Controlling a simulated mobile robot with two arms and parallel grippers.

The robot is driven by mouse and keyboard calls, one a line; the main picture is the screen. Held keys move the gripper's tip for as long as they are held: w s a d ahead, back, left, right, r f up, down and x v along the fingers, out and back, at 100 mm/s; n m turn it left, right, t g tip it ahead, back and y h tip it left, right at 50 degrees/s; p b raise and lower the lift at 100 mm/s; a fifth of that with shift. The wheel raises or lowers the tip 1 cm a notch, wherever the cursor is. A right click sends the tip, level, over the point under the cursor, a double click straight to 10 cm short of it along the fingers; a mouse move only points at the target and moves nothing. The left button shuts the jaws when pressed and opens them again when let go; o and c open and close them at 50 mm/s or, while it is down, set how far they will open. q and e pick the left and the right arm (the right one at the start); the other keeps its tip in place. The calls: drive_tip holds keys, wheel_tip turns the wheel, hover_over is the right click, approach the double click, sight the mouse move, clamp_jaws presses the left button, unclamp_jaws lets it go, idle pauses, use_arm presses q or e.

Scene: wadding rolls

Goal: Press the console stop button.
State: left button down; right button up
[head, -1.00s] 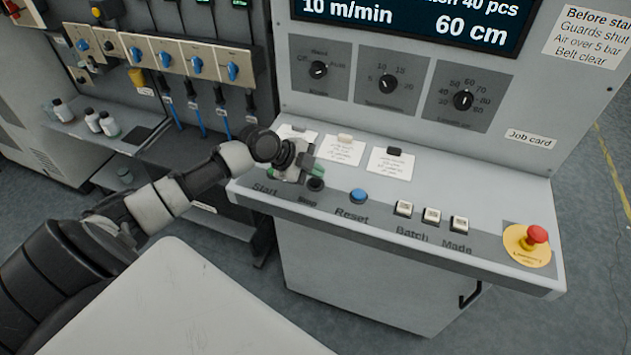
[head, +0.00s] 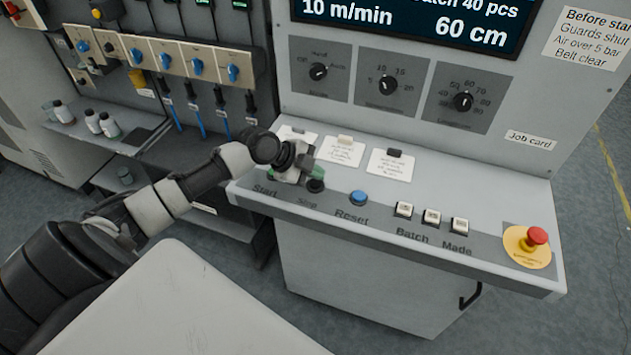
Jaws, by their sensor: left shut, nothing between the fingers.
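The console's sloped panel (head: 400,215) carries a row of labelled controls. The black stop button (head: 316,187) sits above the "Stop" label, between the Start label and the blue reset button (head: 358,197). My left gripper (head: 309,176) reaches in from the left, shut and empty, with its tip right at the stop button's upper left edge. The gripper hides part of the button's far side, and I cannot tell whether they touch. The start button is mostly hidden behind the gripper. My right gripper is not in view.
White-topped batch and made buttons (head: 432,217) and a red emergency stop (head: 537,236) on a yellow plate lie to the right. Paper cards (head: 390,165) lie behind the buttons. Dials (head: 388,85) and a display (head: 420,22) are above. A pale surface (head: 170,310) fills the near foreground.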

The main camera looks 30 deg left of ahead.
sight(315, 184)
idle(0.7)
use_arm(q)
drive_tip(key=shift+f+b, duration=0.4)
drive_tip(key=shift+f, duration=0.05)
drive_tip(key=shift+f+b, duration=0.4)
drive_tip(key=shift+f, duration=0.05)
idle(0.5)
idle(0.3)
drive_tip(key=shift+r+p, duration=0.6)
drive_tip(key=shift+r, duration=0.25)
drive_tip(key=shift+r+p, duration=1.85)
drive_tip(key=shift+r, duration=0.75)
